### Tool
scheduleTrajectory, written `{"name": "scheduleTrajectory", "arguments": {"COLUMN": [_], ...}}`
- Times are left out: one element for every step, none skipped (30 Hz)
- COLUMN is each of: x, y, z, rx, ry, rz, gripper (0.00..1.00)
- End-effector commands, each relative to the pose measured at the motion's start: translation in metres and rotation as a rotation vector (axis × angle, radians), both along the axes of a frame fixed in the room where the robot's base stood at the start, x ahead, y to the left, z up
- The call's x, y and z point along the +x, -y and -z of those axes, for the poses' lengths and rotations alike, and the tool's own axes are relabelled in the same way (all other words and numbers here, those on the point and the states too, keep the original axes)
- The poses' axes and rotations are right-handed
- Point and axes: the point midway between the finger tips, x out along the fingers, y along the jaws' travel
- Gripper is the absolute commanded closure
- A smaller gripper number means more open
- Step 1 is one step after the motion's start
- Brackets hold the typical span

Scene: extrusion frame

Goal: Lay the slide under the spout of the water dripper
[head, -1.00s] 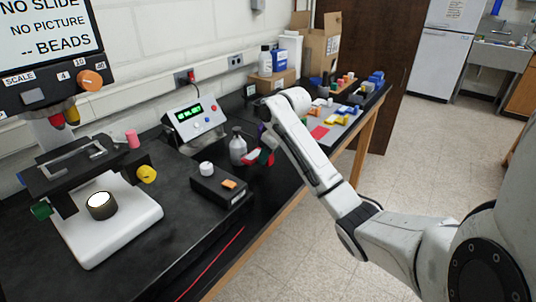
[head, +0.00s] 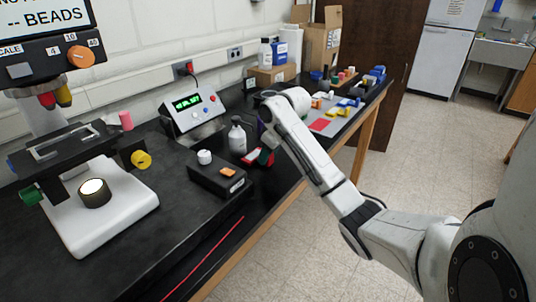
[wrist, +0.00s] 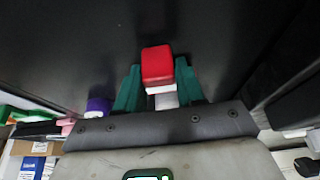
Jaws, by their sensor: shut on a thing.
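My gripper (head: 265,150) is shut on a red and white piece, which I take to be the slide (head: 252,157). In the wrist view the green fingers (wrist: 158,80) stand on either side of its red block (wrist: 157,62), with a white part below it. A grey bottle (head: 237,140) stands just behind the box.
A microscope with a white base (head: 120,212) and lit round lamp stands at the left. A console with a green display (head: 192,110) is at the back wall. Coloured pieces lie on a grey mat (head: 330,122) farther right. The bench front has a red line (head: 205,260).

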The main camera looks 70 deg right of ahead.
Motion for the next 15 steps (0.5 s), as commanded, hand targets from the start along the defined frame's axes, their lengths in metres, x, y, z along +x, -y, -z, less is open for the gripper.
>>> {"name": "scheduleTrajectory", "arguments": {"x": [0.0001,0.0002,0.0001,0.0002,0.0002,0.0002,0.0003,0.0003,0.0003,0.0003,0.0003,0.0003,0.0003,0.0003,0.0003], "y": [-0.0001,-0.0001,-0.0001,-0.0001,-0.0001,-0.0001,0.0,0.0,0.0,0.0,0.0,0.0,0.0,0.0,0.0], "z": [0.0013,0.0019,0.0026,0.0031,0.0036,0.0044,0.0049,0.0053,0.0061,0.0066,0.0071,0.0079,0.0084,0.009,0.0097], "rx": [0.0,0.0,0.0,0.0,0.0,0.0,0.0,0.0,0.0,0.0,0.0,0.0,0.0,0.0,0.0], "ry": [0.0,0.0,0.0,0.0,0.0,0.001,0.001,0.001,0.001,0.001,0.001,0.001,0.001,0.001,0.001], "rz": [0.0,0.0,0.0,0.0,0.0,0.0,0.0,0.0,0.0,0.0,0.0,0.0,0.0,0.0,0.0], "gripper": [0.97,0.97,0.97,0.97,0.97,0.97,0.97,0.97,0.97,0.97,0.97,0.97,0.97,0.97,0.97]}}
